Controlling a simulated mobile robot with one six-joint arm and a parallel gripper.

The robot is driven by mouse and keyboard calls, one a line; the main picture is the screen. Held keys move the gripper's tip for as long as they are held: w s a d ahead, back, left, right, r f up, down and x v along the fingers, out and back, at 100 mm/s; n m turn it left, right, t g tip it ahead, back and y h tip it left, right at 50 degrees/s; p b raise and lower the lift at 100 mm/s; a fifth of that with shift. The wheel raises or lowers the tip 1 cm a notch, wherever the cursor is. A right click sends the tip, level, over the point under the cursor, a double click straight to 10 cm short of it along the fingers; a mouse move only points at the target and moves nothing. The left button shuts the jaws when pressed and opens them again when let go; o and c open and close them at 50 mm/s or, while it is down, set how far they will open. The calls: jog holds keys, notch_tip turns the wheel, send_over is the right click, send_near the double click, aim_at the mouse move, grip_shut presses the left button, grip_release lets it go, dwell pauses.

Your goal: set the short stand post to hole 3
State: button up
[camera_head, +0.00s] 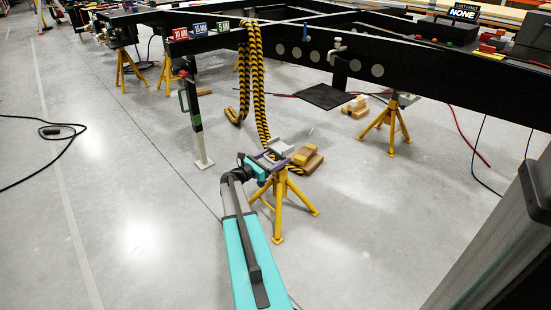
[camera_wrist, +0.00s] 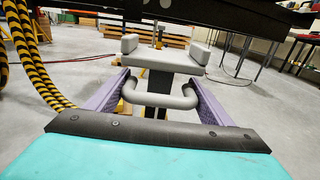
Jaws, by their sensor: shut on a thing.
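The short stand post shows in the wrist view as a dark upright (camera_wrist: 161,82) with a grey saddle (camera_wrist: 165,60) on top and a grey U-shaped handle (camera_wrist: 162,100) in front. My gripper (camera_head: 270,162) has purple fingers, one on each side of the handle, and is shut on it. In the head view it is at the top of a yellow three-legged stand (camera_head: 279,208) on the floor. The saddle is below the dark chassis beam (camera_wrist: 215,12); I cannot tell the exact gap. The post's holes and any pin are hidden or too small to see.
Black-and-yellow striped hoses (camera_head: 258,85) hang just behind and left of the stand. Wooden blocks (camera_head: 306,158) lie beside it. Another yellow stand (camera_head: 389,125) is to the right under the chassis beam (camera_head: 440,68). The floor in front is clear.

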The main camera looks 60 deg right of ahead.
jog(key=shift+r+p, duration=3.35)
jog(key=shift+r, duration=1.3)
jog(key=o, duration=1.2)
jog(key=shift+f, duration=0.1)
jog(key=shift+a, duration=0.2)
jog(key=p+v, duration=0.3)
jog(key=v, duration=1)
jog(key=shift+a, duration=0.2)
jog(key=shift+w, duration=0.15)
